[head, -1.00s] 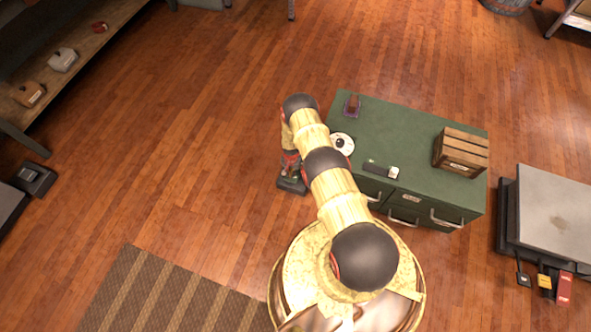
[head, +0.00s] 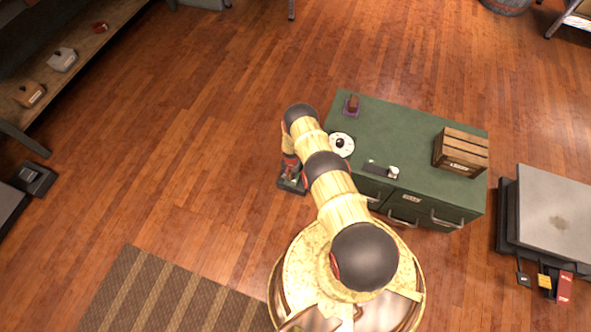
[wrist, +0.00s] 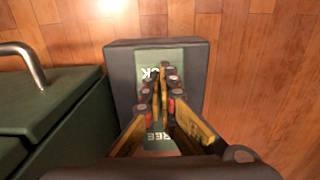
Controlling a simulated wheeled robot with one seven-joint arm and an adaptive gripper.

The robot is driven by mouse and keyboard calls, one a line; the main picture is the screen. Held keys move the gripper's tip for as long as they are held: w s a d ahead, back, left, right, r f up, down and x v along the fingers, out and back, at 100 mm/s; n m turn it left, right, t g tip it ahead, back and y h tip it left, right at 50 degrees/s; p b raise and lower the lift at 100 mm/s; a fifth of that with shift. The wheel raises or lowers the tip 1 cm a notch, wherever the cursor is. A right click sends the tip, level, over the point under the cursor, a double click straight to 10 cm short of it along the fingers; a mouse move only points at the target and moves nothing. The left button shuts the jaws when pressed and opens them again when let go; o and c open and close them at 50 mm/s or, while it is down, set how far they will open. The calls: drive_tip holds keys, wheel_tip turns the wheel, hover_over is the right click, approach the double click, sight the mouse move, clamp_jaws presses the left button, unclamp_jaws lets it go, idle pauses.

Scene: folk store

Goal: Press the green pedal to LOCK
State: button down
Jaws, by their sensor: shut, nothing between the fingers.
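The foot pedal unit is a dark grey frame (wrist: 122,80) with a green pedal (wrist: 188,57) inside it, on the floor in the wrist view. White upside-down letters "CK" show at the pedal's far end and "REE" at its near end; the rest is hidden by the fingers. My gripper (wrist: 161,75) is shut and empty, over the pedal, with its tips near the "CK" letters. I cannot tell whether the tips touch the pedal. In the head view the dark pedal unit (head: 286,187) shows below my arm, left of the green cabinet, mostly covered by my gripper.
The green cabinet (head: 415,130), with drawer handles, stands close right of the pedal in the head view; in the wrist view it (wrist: 45,110) is at the left. A wooden crate (head: 461,153) and a white round item (head: 341,145) sit on it. Open floor (head: 200,160) lies left.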

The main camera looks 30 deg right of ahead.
wheel_tip(320, 180, up, 9)
drive_tip(key=p, duration=0.5)
drive_tip(key=shift+p, duration=0.3)
idle(0.7)
